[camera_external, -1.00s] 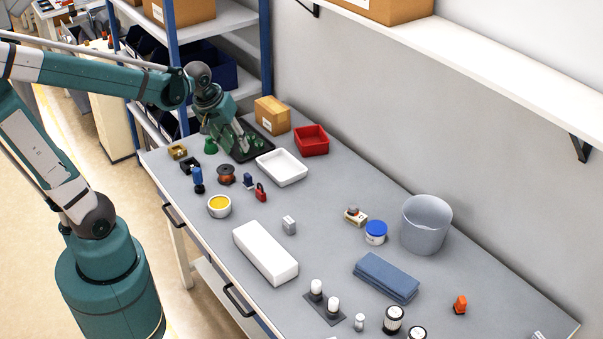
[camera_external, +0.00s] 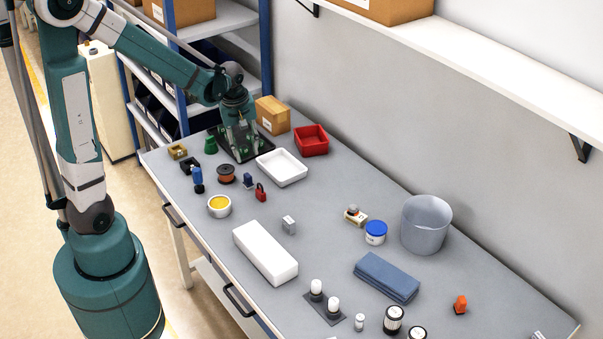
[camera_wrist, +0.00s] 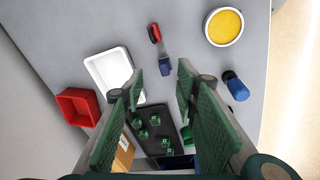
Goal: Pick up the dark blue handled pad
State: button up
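A small dark blue piece (camera_external: 249,180), which looks like the handled pad, stands on the grey bench beside a red padlock-like item. In the wrist view the dark blue piece (camera_wrist: 165,66) lies between and beyond my fingertips; its handle is too small to make out. My gripper (camera_external: 240,143) points down over the black tray at the bench's far left, behind the dark blue piece and apart from it. In the wrist view my gripper (camera_wrist: 161,82) has its green-padded fingers wide apart, with nothing between them.
The black tray (camera_wrist: 165,115) holds several green pieces. A white tray (camera_external: 281,167), red bin (camera_external: 311,140) and cardboard box (camera_external: 272,115) stand nearby. A blue-and-black item (camera_external: 198,180), copper spool (camera_external: 226,174) and yellow-filled bowl (camera_external: 219,206) stand left of the dark blue piece.

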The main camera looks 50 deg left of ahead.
aim_at(246, 175)
jog(key=a+f+n, duration=0.1)
jog(key=f, duration=0.1)
jog(key=w+a+f+n+g, duration=0.1)
jog(key=f, duration=0.1)
jog(key=w+a+f+n+p, duration=0.1)
jog(key=f, duration=0.2)
jog(key=shift+w+a+n+g, duration=0.1)
jog(key=shift+a+n+g, duration=0.2)
jog(key=shift+a+n, duration=0.1)
jog(key=shift+f, duration=0.1)
jog(key=shift+f, duration=1.3)
jog(key=shift+f, duration=0.15)
jog(key=shift+f+b, duration=0.3)
jog(key=shift+f, duration=2.15)
jog(key=c, duration=0.9)
